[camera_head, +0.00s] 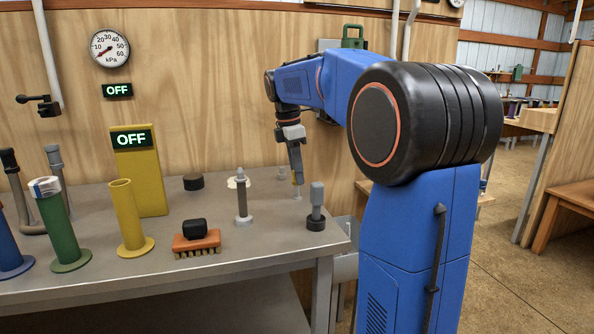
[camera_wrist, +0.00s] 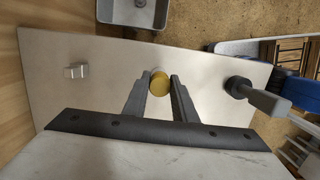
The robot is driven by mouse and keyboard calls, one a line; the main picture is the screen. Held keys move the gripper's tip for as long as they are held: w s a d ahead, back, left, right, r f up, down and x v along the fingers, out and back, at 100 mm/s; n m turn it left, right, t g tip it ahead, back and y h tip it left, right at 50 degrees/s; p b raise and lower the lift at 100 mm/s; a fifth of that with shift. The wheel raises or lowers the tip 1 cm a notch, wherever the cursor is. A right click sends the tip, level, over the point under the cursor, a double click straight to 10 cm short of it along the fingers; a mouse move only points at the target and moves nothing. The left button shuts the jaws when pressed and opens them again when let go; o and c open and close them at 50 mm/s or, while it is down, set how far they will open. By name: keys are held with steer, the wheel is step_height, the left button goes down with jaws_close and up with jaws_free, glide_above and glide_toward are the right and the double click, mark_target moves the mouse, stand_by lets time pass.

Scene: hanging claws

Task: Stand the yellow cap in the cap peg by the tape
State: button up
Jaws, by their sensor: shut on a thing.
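The yellow cap (camera_wrist: 159,83) shows as a round disc between the two fingertips of my gripper (camera_wrist: 160,88) in the wrist view. My gripper is shut on the yellow cap. A small pale piece (camera_head: 297,194) shows just below the tip; I cannot tell whether the cap touches it. A white band or ring (camera_head: 45,187) is around the green tube's top; I cannot tell if it is the tape. I cannot identify the cap peg for certain.
A grey post on a dark base (camera_head: 316,222) stands right of my gripper. A brush (camera_head: 197,243), a yellow tube (camera_head: 128,215) and a green tube (camera_head: 64,235) stand further left. The bench's right edge is close.

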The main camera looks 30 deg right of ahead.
steer(key=shift+f, duration=0.7)
steer(key=o, duration=1.1)
steer(key=shift+f, duration=0.1)
step_height(320, 180, up, 17)
steer(key=a, duration=0.2)
steer(key=shift+w+a, duration=0.25)
steer(key=shift+w, duration=0.1)
steer(key=shift+s, duration=0.1)
